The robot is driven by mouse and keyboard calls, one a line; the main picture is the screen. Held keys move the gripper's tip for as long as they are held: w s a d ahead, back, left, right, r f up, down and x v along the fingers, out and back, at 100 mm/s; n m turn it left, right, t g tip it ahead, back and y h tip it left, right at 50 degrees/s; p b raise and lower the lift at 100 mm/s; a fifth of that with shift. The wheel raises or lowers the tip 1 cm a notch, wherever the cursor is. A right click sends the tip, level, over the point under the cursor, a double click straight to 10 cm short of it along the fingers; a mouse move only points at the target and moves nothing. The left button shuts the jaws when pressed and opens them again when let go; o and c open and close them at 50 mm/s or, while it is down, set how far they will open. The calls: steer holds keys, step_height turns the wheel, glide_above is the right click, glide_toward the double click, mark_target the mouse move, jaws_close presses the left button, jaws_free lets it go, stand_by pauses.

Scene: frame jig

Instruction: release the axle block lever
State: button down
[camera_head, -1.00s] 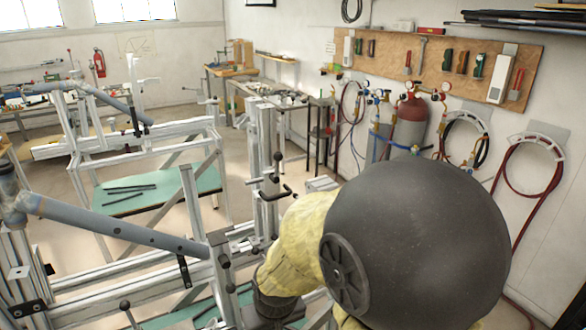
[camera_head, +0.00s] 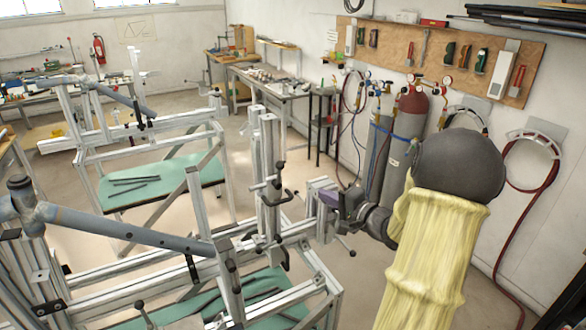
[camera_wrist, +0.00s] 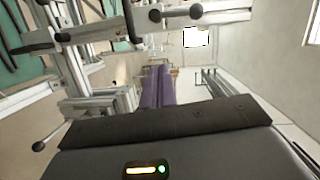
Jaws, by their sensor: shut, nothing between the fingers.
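My gripper (camera_head: 330,199), with purple fingers, is at the right end of the metal frame jig, beside a grey metal block (camera_head: 318,186). The fingers also show in the wrist view (camera_wrist: 158,86), shut and empty. A lever with a black knob (camera_head: 352,253) sticks out below the gripper. Black-handled levers (camera_head: 278,197) sit on the upright post to the left. In the wrist view, a black-knobbed lever (camera_wrist: 39,146) is at the left and a bar with dark knobs (camera_wrist: 175,14) is at the top. I cannot tell which is the axle block lever.
The frame's aluminium upright (camera_head: 270,170) and a grey tube (camera_head: 125,231) stand left of my gripper. Gas cylinders (camera_head: 405,140) and hung hoses (camera_head: 535,180) are along the right wall. Open floor lies between the jig and the wall.

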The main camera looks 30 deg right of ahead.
steer(key=s+r+y, duration=0.1)
steer(key=s+d+r+m+y, duration=0.1)
steer(key=shift+s+d+r+t, duration=0.1)
steer(key=shift+s+d+t, duration=0.1)
steer(key=shift+s+t, duration=0.1)
steer(key=p, duration=0.5)
glide_toward(278, 175)
steer(key=w+d, duration=0.3)
steer(key=w, duration=0.2)
steer(key=a, duration=0.1)
steer(key=w+a+p, duration=0.1)
steer(key=a, duration=0.1)
steer(key=shift+w+a+r, duration=0.25)
steer(key=shift+a, duration=0.05)
